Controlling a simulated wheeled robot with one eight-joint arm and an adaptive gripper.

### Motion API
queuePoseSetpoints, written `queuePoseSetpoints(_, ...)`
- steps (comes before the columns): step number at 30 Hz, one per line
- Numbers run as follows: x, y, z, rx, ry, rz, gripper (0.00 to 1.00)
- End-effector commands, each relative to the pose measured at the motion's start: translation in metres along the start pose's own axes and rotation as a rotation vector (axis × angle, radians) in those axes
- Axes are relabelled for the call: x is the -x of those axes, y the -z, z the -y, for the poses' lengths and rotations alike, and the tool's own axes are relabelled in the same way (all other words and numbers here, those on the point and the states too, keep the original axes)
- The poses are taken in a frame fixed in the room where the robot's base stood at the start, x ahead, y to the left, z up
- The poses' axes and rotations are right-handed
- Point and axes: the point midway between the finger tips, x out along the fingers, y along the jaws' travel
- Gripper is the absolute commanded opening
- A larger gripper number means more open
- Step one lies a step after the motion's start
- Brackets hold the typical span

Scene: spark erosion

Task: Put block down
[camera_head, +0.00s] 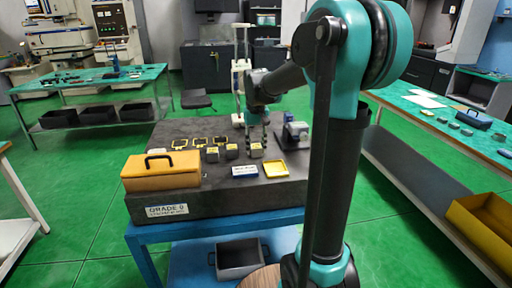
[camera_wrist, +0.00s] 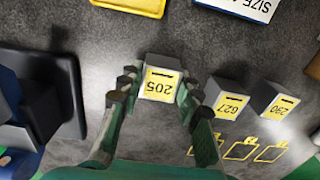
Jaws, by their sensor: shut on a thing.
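A grey block with a yellow label reading 205 (camera_wrist: 160,82) sits between the fingers of my gripper (camera_wrist: 157,92) in the wrist view, label facing the camera. My gripper (camera_head: 256,139) is shut on this block (camera_head: 257,151) above the dark granite plate (camera_head: 235,197) in the head view. I cannot tell whether the block's underside touches the plate.
A shallow yellow tray (camera_head: 275,169) and a blue-and-white sign (camera_head: 245,171) lie near the held block. An orange case with a black handle (camera_head: 160,173) is on the plate's left. A grey device (camera_head: 293,132) stands to the right. Bare plate surrounds the block.

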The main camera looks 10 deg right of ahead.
Motion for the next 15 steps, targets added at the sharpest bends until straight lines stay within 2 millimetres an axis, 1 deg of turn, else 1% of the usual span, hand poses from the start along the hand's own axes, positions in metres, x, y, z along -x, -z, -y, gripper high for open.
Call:
queuePoseSetpoints(9,-0.0027,0.0002,0.0000,0.000,0.000,0.000,0.00)
queuePoseSetpoints(10,-0.0023,0.0001,0.0000,0.000,0.000,0.000,0.37)
queuePoseSetpoints(14,-0.0021,0.0001,0.0000,0.000,0.000,0.000,0.53)
queuePoseSetpoints(15,-0.0021,0.0001,0.0000,0.000,0.000,0.000,0.54)
